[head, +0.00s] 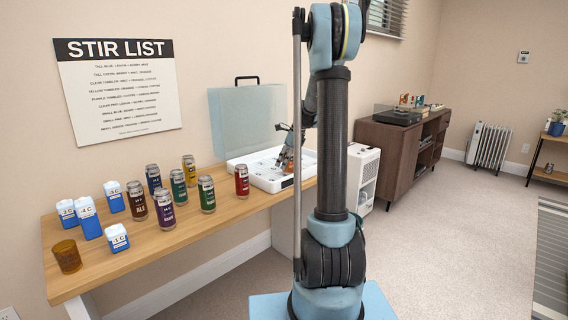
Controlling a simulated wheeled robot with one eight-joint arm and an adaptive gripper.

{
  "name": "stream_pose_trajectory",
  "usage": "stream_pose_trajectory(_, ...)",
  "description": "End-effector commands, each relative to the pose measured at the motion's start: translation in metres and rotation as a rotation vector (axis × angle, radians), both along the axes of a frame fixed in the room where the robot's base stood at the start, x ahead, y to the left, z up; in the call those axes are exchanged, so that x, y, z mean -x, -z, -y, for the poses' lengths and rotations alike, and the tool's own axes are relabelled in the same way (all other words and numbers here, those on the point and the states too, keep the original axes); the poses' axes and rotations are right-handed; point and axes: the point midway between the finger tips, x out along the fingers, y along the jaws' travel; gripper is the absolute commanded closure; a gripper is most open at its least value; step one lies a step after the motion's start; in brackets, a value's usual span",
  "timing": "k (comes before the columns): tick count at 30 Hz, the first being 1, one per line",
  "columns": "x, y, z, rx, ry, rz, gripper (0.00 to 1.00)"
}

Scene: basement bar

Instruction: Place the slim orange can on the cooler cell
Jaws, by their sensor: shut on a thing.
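The cooler (262,184) is an open white box with a raised translucent blue lid (247,118), at the right end of the wooden table. My gripper (286,160) reaches down into or just over the right part of the cooler. It is shut on the slim orange can (288,162), which shows only as a small orange patch between the fingers. The cooler cells show only as small marks in the tray. I cannot tell whether the can touches a cell.
Several cans stand on the table (107,258), with the red can (241,181) nearest the cooler. Several blue-and-white cartons (88,218) and an amber tumbler (66,256) stand at the left. The table's front right is clear. A white cabinet (362,172) stands right of the cooler.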

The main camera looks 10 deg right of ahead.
Motion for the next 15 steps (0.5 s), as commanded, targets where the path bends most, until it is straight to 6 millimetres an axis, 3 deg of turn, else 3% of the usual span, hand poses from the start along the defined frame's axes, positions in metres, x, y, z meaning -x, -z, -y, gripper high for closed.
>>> stream_pose_trajectory(2,-0.0002,0.0012,0.0001,0.0,0.0,0.0,0.9)
stream_pose_trajectory(3,-0.0002,0.0012,0.0001,0.0,0.0,0.0,0.51)
stream_pose_trajectory(5,-0.0002,0.0012,0.0003,0.0,0.0,0.0,0.37)
stream_pose_trajectory(15,-0.0002,0.0004,0.0004,0.0,0.0,0.0,0.37)
